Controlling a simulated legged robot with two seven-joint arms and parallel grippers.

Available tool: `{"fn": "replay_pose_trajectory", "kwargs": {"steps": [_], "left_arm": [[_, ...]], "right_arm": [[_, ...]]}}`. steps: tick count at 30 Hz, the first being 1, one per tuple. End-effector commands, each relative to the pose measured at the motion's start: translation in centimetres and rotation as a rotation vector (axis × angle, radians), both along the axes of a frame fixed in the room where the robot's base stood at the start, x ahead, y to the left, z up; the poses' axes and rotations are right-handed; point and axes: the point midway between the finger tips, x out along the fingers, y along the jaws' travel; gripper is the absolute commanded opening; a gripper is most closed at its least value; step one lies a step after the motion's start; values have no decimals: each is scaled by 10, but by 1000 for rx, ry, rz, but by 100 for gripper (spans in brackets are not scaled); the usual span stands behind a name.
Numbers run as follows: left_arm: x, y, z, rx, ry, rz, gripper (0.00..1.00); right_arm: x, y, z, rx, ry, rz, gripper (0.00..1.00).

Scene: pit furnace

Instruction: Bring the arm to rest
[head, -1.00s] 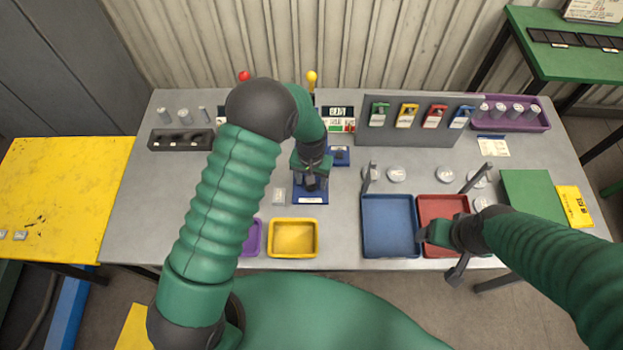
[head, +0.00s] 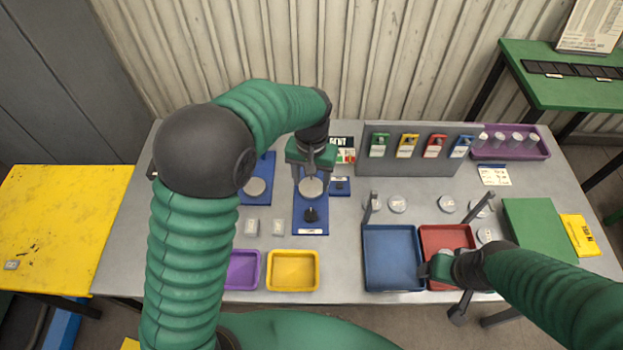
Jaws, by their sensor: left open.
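My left gripper (head: 311,172) points down over the blue stand (head: 311,228), on the far side of its black knob (head: 310,214). It is open, with no object visible between its fingers. A round grey disc (head: 311,188) shows on the stand just below the fingertips; I cannot tell whether they touch it. My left arm (head: 185,250) rises from the lower left and bends over the table, hiding its left part. My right gripper (head: 432,270) is low at the front edge of the red tray (head: 447,237); its finger opening is not clear.
A blue tray (head: 391,230) and a yellow tray (head: 293,254) stand along the front edge, with a purple tray (head: 243,285) beside the yellow one. A grey panel with coloured padlocks (head: 408,145) stands behind. The table between the blue stand and blue tray is clear.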

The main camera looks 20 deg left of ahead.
Motion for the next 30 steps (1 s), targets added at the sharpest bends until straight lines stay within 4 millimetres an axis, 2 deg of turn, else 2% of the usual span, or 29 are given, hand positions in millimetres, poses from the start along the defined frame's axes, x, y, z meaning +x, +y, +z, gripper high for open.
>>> {"fn": "replay_pose_trajectory", "kwargs": {"steps": [11,14,17,21,24,27,30], "left_arm": [[0,0,0,0,0,0,57],[-8,5,1,-2,-10,1,57],[-36,18,4,-7,-53,1,57],[-95,40,4,-8,-148,-12,57],[-131,50,-1,-2,-200,-24,57],[-151,53,-5,3,-226,-32,57],[-154,54,-6,4,-232,-34,57]], "right_arm": [[0,0,0,0,0,0,74],[0,0,0,0,0,0,74],[0,0,0,0,0,0,74],[0,0,0,0,0,0,74],[0,0,0,0,0,0,74],[0,0,0,0,0,0,74],[0,0,0,0,0,0,74]]}}
